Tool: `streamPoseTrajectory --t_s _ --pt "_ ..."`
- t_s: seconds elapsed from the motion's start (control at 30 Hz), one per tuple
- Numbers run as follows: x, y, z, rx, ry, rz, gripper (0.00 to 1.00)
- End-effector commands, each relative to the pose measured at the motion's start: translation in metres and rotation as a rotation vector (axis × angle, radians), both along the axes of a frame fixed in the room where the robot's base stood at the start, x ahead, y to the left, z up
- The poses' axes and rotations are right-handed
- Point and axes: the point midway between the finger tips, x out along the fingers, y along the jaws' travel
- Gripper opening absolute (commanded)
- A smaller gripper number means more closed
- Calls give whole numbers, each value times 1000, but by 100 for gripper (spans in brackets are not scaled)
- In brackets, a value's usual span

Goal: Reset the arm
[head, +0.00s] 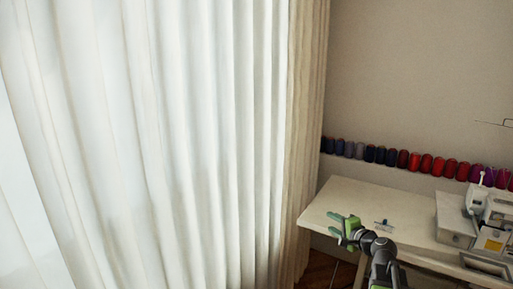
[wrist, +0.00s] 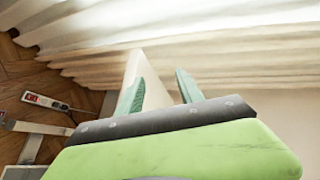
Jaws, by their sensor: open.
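My gripper (head: 340,223) is green and shows at the lower right of the head view, at the end of my dark arm. It is in front of the left end of a white table (head: 335,195). In the wrist view my gripper (wrist: 158,92) has its two green fingers spread apart with nothing between them. The fingers point toward the curtain (wrist: 230,60). The lower part of my arm is cut off by the bottom edge of the head view.
A small blue item (head: 383,223) lies on the table. A white sewing machine (head: 492,215) stands at its right. Thread spools (head: 414,161) line the wall. Long white curtains (head: 150,140) fill the left. A power strip (wrist: 45,101) lies on the wooden floor.

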Motion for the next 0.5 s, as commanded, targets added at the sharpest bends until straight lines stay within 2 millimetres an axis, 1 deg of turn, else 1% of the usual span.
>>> streamPoseTrajectory --t_s 0.03,0.07,0.1,0.17,0.2,0.27,0.3,0.37,0.4,0.47,0.5 --pt "0 47 -11 -55 34 90 44" --pt "-1 73 -19 -93 56 144 44" --pt "-5 105 -30 -148 86 216 44" --pt "-16 150 -48 -233 134 323 44" --pt "-25 176 -60 -292 166 393 44" --pt "-42 210 -78 -386 217 497 44" --pt "-55 228 -91 -450 252 563 44" --pt "-76 250 -110 -556 313 662 44" --pt "-93 258 -123 -632 360 727 44" --pt "-118 259 -141 -750 442 814 44" --pt "-133 251 -151 -820 501 858 44"
